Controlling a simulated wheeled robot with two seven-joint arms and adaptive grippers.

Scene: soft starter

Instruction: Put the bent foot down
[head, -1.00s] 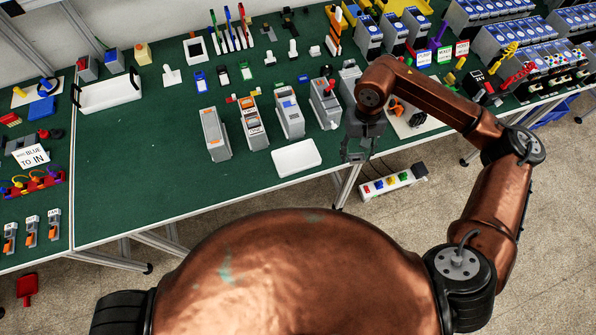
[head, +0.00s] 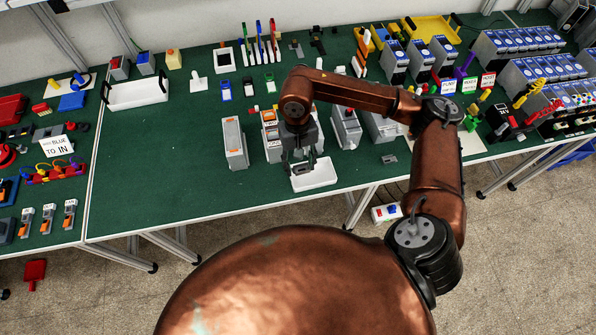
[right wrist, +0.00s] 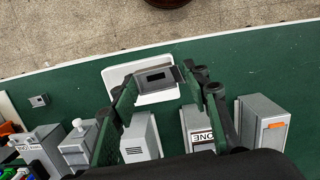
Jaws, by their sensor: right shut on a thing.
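My right gripper (head: 303,166) is shut on a small grey piece with a dark window, which looks to be the bent foot (right wrist: 155,78). It shows between the green-padded fingertips (right wrist: 160,88) in the right wrist view. The gripper points down over the white tray (head: 322,180), near its back edge. The tray also shows behind the held piece in the right wrist view (right wrist: 115,72). I cannot tell whether the piece touches the tray. My left gripper is not in view.
A grey-and-orange module (head: 234,143) stands left of the gripper, and grey modules (head: 346,128) stand right of it. Another small grey piece (head: 389,158) lies on the green table, right of the tray. The table's front edge is close. Bare green surface lies to the left.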

